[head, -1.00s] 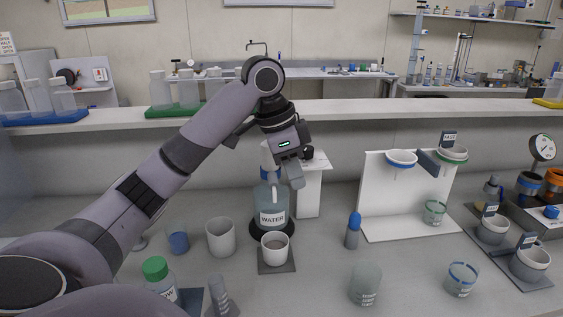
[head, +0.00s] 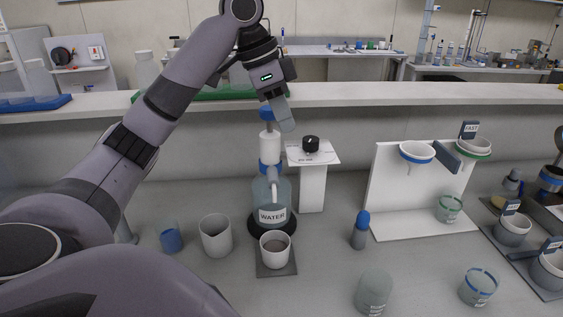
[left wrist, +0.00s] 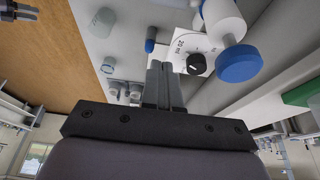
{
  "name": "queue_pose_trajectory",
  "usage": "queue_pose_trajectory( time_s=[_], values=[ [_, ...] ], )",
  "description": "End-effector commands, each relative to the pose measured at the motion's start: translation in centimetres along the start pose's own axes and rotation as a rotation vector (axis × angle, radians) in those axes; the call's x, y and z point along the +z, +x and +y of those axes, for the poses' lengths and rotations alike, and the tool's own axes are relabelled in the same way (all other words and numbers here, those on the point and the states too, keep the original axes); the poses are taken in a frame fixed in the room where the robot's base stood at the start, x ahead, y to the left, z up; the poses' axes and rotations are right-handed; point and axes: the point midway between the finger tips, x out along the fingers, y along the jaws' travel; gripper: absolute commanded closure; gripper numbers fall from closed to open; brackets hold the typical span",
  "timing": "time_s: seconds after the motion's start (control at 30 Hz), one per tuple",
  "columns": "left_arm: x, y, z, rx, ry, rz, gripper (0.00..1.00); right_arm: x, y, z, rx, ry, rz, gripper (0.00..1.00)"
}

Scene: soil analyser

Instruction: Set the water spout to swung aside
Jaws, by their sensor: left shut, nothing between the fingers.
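The water dispenser is a clear bottle labelled WATER (head: 272,216) with a white cylinder and a blue cap (head: 267,113) on top. Its pale spout (head: 272,178) comes forward from the blue collar and bends down in front of the bottle, toward a white cup (head: 275,246). My left gripper (head: 286,122) is shut and empty, above and just right of the white cylinder. In the left wrist view its fingers (left wrist: 158,68) are together, apart from the blue cap (left wrist: 238,63); the spout is not clear there.
A black dial (head: 311,144) sits on a white stand right of the dispenser. A beaker (head: 215,236) and a blue cup (head: 171,238) stand left, a blue-capped bottle (head: 360,230) right. A shelf ledge (head: 400,95) runs behind. A white funnel stand (head: 400,190) is further right.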

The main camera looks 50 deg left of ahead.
Motion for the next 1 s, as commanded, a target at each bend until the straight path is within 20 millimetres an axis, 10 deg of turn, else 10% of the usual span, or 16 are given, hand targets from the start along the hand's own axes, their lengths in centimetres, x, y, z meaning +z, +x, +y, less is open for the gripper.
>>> queue_pose_trajectory(
  time_s=[0.33,0.73,1.0],
  values=[
    [0.1,1.9,0.0,0.001,0.000,-0.004,1.00,0.1,0.0,0.0,0.000,0.000,-0.001,0.57],
    [0.1,10.4,0.1,0.004,0.001,-0.003,1.00,0.1,0.1,0.0,0.000,0.000,-0.001,0.57],
    [3.1,9.6,-0.1,-0.001,-0.002,-0.002,1.00,0.0,0.0,0.0,0.000,0.000,-0.001,0.57]
  ],
)
